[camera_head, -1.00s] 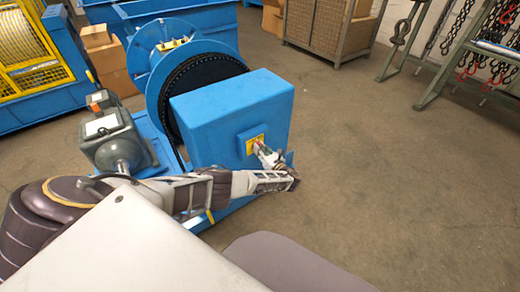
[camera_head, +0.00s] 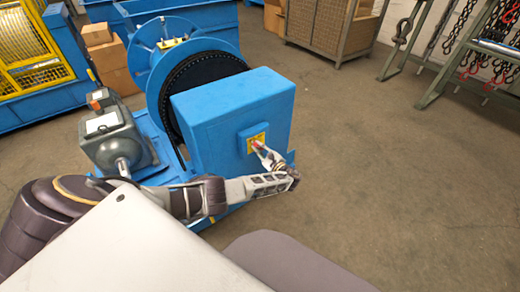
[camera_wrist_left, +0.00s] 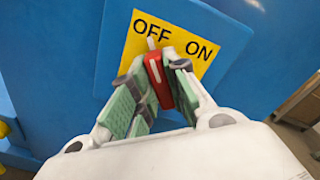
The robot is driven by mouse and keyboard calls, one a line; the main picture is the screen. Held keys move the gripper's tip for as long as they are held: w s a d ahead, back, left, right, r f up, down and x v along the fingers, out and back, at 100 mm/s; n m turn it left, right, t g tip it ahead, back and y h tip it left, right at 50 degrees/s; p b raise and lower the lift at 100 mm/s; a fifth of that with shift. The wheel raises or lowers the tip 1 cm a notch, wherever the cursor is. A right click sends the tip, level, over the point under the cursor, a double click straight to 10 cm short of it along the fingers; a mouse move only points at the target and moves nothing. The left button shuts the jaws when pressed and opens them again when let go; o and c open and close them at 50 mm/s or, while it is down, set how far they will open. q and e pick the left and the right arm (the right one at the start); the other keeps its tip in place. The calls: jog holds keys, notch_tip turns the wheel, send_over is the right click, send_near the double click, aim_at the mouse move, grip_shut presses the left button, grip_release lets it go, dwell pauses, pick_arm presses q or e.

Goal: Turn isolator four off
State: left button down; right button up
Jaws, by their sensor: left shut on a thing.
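The isolator's red handle (camera_wrist_left: 159,80) shows in the left wrist view on a yellow plate (camera_wrist_left: 142,38) marked OFF and ON. A white mark runs along the handle and leans toward the upper left, on the OFF side. My left gripper (camera_wrist_left: 160,86) is shut on the handle, with a green-padded finger on each side. In the head view the yellow plate (camera_head: 250,144) sits on the front of a blue housing (camera_head: 225,105), and my left gripper (camera_head: 263,150) reaches up to it. No isolator number is readable. My right gripper is not in view.
A black toothed wheel with a blue drum (camera_head: 165,65) stands behind the housing. A grey motor (camera_head: 112,140) is at its left. Crates (camera_head: 330,30) and a chain rack (camera_head: 470,60) stand at the back. The floor (camera_head: 400,180) at right is clear.

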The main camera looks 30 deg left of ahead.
pick_arm(q)
jog(key=shift+s+f+n, duration=0.1)
jog(key=shift+f+n, duration=0.05)
jog(key=shift+n, duration=0.55)
jog(key=c, duration=1.4)
grip_release()
jog(key=v, duration=1.2)
